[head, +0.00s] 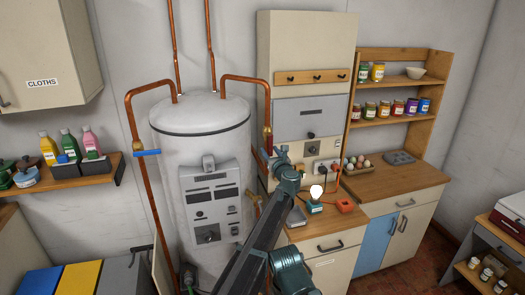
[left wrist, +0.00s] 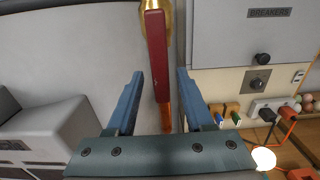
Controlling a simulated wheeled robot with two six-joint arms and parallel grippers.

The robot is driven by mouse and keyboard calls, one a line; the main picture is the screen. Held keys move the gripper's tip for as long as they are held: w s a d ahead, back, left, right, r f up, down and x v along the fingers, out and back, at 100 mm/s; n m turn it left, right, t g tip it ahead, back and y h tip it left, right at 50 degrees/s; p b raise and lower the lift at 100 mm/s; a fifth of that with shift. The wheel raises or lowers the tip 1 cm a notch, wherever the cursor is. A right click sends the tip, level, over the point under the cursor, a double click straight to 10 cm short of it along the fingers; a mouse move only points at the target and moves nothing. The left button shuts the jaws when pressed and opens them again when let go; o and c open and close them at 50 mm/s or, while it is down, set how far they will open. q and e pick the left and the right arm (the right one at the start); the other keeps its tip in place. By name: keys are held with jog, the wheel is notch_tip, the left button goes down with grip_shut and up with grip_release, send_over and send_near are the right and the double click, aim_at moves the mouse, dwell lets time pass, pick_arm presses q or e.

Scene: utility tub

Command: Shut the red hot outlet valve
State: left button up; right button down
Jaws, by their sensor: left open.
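The red lever (left wrist: 157,55) of the hot outlet valve hangs straight down from a brass valve body (left wrist: 166,8) at the top of the left wrist view. It lies in line with the copper pipe (left wrist: 166,118) below it. My left gripper (left wrist: 160,75) is open, with one blue finger on each side of the lever and gaps showing on both sides. In the head view, the red lever (head: 269,143) shows as a small dark red piece on the tank's right pipe, partly hidden by my left gripper (head: 280,154). My right gripper is not in view.
The white tank (head: 200,125) stands left of the gripper. A blue lever (head: 147,153) sits crosswise on its left pipe. Right of the valve is a grey breaker panel (head: 310,117). A lit bulb (head: 316,191) and eggs stand near the wooden counter (head: 395,182).

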pick_arm(q)
jog(key=shift+d, duration=0.15)
jog(key=shift+c, duration=0.3)
grip_shut()
dwell(1.1)
